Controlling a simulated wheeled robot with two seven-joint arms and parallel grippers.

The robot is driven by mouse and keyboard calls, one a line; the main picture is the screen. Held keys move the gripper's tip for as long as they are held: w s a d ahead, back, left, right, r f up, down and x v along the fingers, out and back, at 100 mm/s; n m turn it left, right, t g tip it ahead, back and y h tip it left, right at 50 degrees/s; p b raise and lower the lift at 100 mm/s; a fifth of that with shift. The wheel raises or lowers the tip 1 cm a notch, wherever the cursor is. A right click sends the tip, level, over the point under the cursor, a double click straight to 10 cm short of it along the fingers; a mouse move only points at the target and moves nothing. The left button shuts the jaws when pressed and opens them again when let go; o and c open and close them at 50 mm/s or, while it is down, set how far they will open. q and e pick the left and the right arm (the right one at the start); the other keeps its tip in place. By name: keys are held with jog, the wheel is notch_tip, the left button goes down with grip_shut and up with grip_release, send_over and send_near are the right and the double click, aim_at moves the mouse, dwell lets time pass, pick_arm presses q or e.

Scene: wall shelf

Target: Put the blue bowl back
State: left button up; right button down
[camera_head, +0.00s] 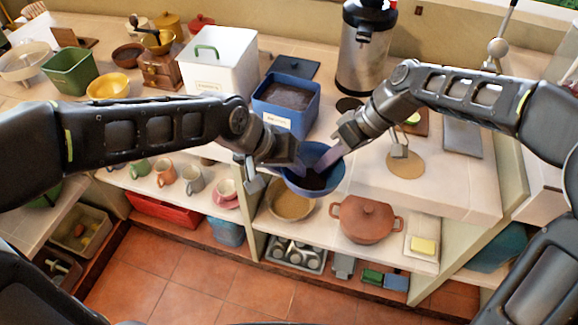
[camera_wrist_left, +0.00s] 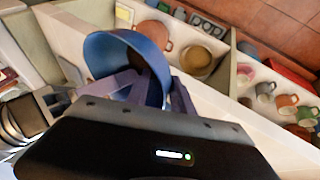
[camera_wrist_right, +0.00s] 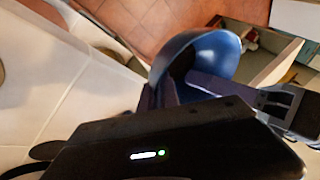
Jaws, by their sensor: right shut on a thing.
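The blue bowl (camera_head: 330,180) is held tilted in front of the counter edge, above the lower shelf. Its inside looks dark. My right gripper (camera_head: 334,158) is shut on the bowl's rim; the bowl also shows in the right wrist view (camera_wrist_right: 222,52). My left gripper (camera_head: 294,168) is at the bowl's left side. In the left wrist view its fingers (camera_wrist_left: 152,92) stand apart, with the bowl (camera_wrist_left: 110,50) between and beyond them. Whether they touch it is hard to tell.
A blue bin (camera_head: 300,118) with dark contents and a steel urn (camera_head: 364,50) stand on the counter behind. On the shelf below are a tan bowl (camera_head: 290,204), a terracotta pot (camera_head: 366,220), a butter dish (camera_head: 422,246) and several mugs (camera_head: 192,180).

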pick_arm(q)
jog(key=shift+c, duration=0.2)
grip_shut()
dwell(1.1)
pick_arm(e)
jog(key=c, duration=1.5)
grip_release()
jog(key=v, duration=1.2)
